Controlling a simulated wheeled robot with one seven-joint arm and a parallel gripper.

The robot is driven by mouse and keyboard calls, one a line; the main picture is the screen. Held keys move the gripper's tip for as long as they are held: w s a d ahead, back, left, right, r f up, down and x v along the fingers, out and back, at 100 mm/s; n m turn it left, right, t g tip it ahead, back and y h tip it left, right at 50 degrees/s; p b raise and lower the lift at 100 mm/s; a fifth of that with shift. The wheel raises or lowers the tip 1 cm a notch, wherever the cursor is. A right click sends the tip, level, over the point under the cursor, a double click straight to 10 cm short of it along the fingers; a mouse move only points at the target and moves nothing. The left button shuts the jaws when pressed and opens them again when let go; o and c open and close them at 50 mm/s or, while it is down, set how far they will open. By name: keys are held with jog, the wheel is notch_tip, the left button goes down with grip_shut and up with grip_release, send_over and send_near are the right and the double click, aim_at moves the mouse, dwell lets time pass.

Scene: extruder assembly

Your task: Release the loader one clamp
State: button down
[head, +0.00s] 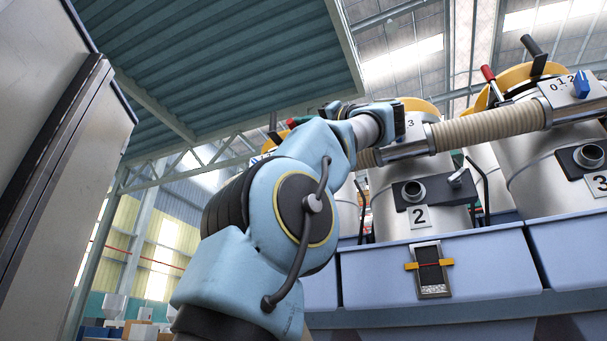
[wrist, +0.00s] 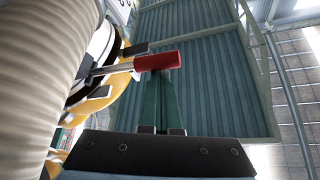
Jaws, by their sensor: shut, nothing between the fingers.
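The loader one clamp shows in the wrist view as a lever with a red grip (wrist: 158,62) on a metal rod, beside a yellow-rimmed round lid (wrist: 92,98). My gripper (wrist: 161,80) has its green fingers together, pointing up from the dark palm, with their tips just at the underside of the red grip. I cannot tell whether they touch it. In the head view, a small red grip (head: 291,122) shows behind my arm. My arm hides most of loader one and my gripper there.
A thick ribbed hose (wrist: 40,80) fills the left of the wrist view. In the head view, loader two (head: 412,172) stands to the right of my arm, with another hose (head: 490,125) across it. A large grey cabinet (head: 60,130) stands at the left.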

jog(key=b+v, duration=0.2)
jog(key=v, duration=0.9)
jog(key=shift+b, duration=0.3)
jog(key=shift+r, duration=0.1)
